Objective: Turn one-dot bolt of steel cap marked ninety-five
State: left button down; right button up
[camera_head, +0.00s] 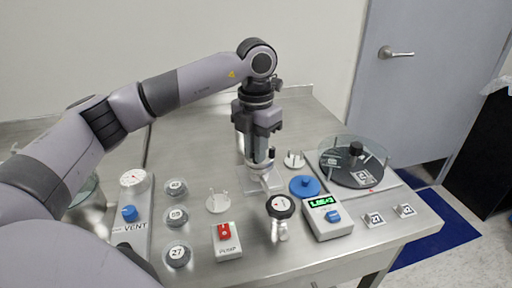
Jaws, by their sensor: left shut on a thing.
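Several round steel caps stand in a column left of centre: the far cap (176,188), the middle cap (177,216) and the near cap (177,254). The near cap reads 27. The numbers on the other two are too small to read surely, and no bolt dots can be made out. My left gripper (261,172) points down right of the caps, near the table's middle. It is shut on a small pale part (265,181) whose shape is partly hidden by the fingers. My right gripper is not in view.
A vent panel with a gauge (133,180) and blue knob (129,213) stands left. A glass-covered turntable (355,165) stands right.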

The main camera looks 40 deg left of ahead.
pick_arm(q)
jog(key=c, duration=1.1)
grip_release()
jog(key=shift+r, duration=3.6)
